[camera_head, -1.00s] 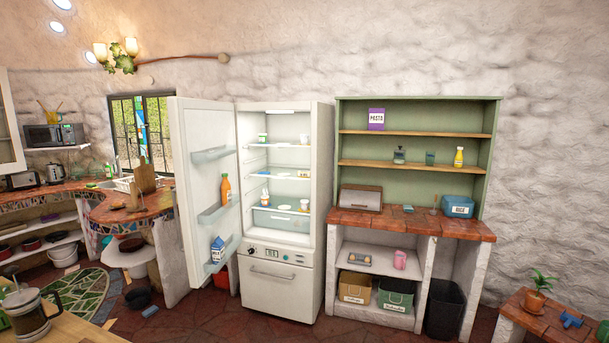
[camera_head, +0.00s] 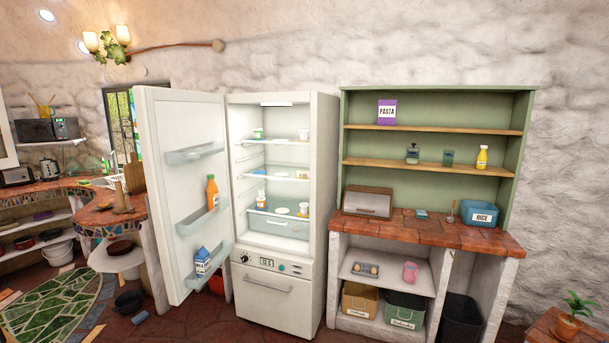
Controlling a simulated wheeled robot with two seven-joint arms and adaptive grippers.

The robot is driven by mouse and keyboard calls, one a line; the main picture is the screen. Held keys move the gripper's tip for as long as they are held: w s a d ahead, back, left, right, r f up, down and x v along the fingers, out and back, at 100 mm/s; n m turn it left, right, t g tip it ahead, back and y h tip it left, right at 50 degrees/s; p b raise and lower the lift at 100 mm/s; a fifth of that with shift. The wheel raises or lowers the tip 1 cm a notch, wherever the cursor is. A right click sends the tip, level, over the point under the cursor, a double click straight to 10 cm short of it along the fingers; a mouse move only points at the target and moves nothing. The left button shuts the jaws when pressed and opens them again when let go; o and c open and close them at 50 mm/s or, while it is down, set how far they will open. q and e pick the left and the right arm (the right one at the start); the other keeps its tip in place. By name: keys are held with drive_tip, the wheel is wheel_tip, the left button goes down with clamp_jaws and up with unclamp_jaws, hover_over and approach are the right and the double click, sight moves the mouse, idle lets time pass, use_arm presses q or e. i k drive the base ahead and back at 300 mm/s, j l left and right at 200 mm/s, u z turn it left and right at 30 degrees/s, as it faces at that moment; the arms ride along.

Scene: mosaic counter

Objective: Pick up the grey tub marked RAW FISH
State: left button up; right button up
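No grey tub with readable RAW FISH lettering shows in the head view. The open fridge (camera_head: 327,190) stands in the middle with its door (camera_head: 170,240) swung out to the left. Small tubs and cups sit on its shelves, among them a white and green one (camera_head: 258,133) on the upper shelf and an orange and white one (camera_head: 302,174) lower down. Their labels are too small to read. A drawer (camera_head: 278,224) at the bottom of the fridge compartment looks shut, and its contents are hidden. Neither of my grippers is in view.
Right of the fridge stands a green shelf unit (camera_head: 430,88) over a tiled counter (camera_head: 425,231) with a blue RICE bin (camera_head: 479,214). A dark bin (camera_head: 460,318) and crates sit below. A plant (camera_head: 570,318) is at the lower right. Floor is clear before the fridge.

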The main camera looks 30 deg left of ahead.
sight(303, 133)
drive_tip(key=i+j, duration=0.15)
drive_tip(key=i, duration=0.6)
drive_tip(key=i+j+u, duration=0.1)
drive_tip(key=i, duration=0.6)
drive_tip(key=i+j, duration=0.75)
drive_tip(key=j, duration=0.6)
drive_tip(key=i+j+u, duration=0.1)
drive_tip(key=j, duration=0.25)
drive_tip(key=k+j, duration=0.2)
drive_tip(key=j, duration=0.2)
drive_tip(key=k+j, duration=0.15)
drive_tip(key=j, duration=0.25)
drive_tip(key=k+j, duration=0.2)
drive_tip(key=j, duration=0.15)
drive_tip(key=u, duration=0.05)
